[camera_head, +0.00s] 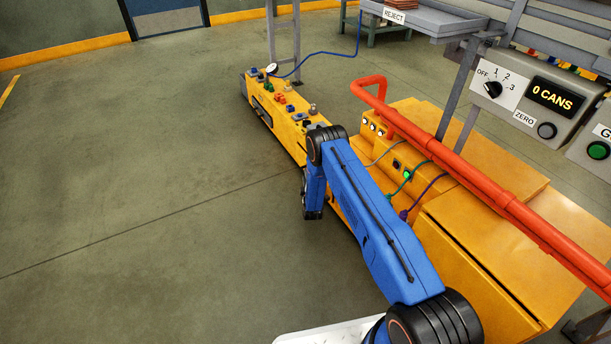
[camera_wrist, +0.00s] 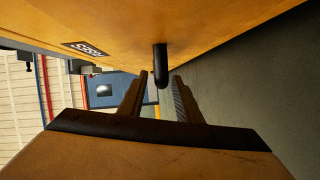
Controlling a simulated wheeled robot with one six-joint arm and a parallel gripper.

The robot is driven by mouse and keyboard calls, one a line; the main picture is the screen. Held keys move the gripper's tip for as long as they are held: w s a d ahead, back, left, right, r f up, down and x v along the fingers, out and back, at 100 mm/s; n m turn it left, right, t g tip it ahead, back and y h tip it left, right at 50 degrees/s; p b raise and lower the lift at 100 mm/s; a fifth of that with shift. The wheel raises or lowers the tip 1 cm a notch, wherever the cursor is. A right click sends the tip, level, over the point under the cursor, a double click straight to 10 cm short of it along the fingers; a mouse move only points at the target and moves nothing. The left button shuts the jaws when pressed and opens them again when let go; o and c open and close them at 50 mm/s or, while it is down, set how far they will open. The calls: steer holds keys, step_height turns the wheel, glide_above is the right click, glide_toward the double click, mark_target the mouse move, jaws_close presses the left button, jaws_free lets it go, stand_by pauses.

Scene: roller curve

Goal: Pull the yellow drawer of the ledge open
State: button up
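The yellow ledge (camera_head: 290,122) runs along the floor in the upper middle of the head view, with knobs and small parts on top. In the wrist view a yellow front (camera_wrist: 125,22) fills the top, with a small dark label (camera_wrist: 85,48) too unclear to read. A black handle (camera_wrist: 160,62) sticks out from this front. My gripper (camera_wrist: 158,78) is open, one finger on each side of the handle in the picture. I cannot tell whether the handle is between the fingertips or just beyond them. No contact shows. The head view does not clearly show the fingers or handle.
An orange-red rail (camera_head: 450,170) and yellow cabinets (camera_head: 480,225) stand right of my blue arm. A grey control panel (camera_head: 545,95) is at upper right. Cables hang near the cabinets. The floor (camera_head: 130,180) to the left is clear.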

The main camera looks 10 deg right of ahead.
steer(key=shift+w, duration=1.15)
steer(key=shift+f, duration=0.1)
jaws_close()
steer(key=s+a, duration=0.2)
steer(key=a, duration=0.5)
steer(key=s+a, duration=0.2)
steer(key=a, duration=0.4)
steer(key=shift+s+a, duration=0.3)
steer(key=shift+a, duration=0.05)
jaws_free()
steer(key=s+a+r, duration=0.1)
steer(key=s, duration=1.6)
steer(key=shift+s+a+r, duration=0.15)
steer(key=shift+r, duration=0.05)
